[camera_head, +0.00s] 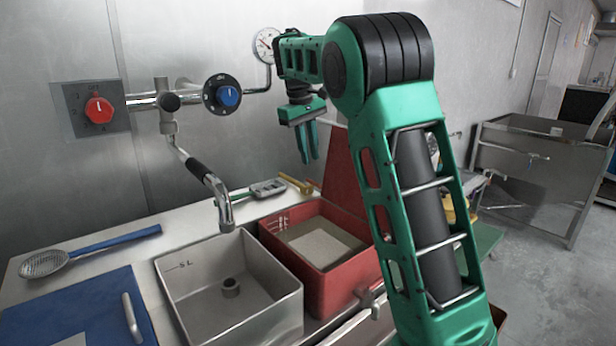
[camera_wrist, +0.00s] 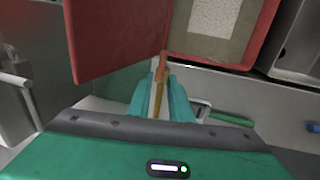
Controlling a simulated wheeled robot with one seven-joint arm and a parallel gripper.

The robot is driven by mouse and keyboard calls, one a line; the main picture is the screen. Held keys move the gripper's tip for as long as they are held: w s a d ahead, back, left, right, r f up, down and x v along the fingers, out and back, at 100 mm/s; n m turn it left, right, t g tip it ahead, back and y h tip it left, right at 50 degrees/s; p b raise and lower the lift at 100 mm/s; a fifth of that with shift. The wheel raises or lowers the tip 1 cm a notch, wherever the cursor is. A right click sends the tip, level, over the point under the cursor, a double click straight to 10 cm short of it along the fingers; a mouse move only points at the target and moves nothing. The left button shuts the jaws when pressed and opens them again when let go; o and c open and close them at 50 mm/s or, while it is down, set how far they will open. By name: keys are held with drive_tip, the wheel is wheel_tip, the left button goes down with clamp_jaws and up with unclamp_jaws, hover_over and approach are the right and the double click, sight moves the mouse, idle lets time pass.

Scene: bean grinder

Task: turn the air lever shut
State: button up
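A yellow brass bar-like piece (camera_head: 297,184) lies at the back of the counter, behind the red bin; it may be the air lever, but I cannot tell. In the wrist view a narrow brass piece with a reddish end (camera_wrist: 160,83) shows between my fingers. My gripper (camera_head: 309,160) points down above and slightly right of the brass piece in the head view. Its two green fingers (camera_wrist: 160,98) are apart, with a gap between them. The head view shows the fingertips higher than the counter, and I see no contact.
A red bin (camera_head: 330,285) and a grey bin (camera_head: 185,300) stand in front. A red upright panel (camera_head: 341,165) is right of my gripper. A grey-green tool (camera_head: 268,188) lies beside the brass piece. Red (camera_head: 99,110) and blue (camera_head: 229,95) knobs, a gauge (camera_head: 266,44) and a spout (camera_head: 215,185) are on the wall.

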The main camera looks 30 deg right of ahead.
sight(312, 182)
drive_tip(key=f, duration=0.5)
drive_tip(key=d+f, duration=0.1)
drive_tip(key=f, duration=0.1)
drive_tip(key=shift+w+f, duration=0.15)
drive_tip(key=shift+f, duration=0.05)
clamp_jaws()
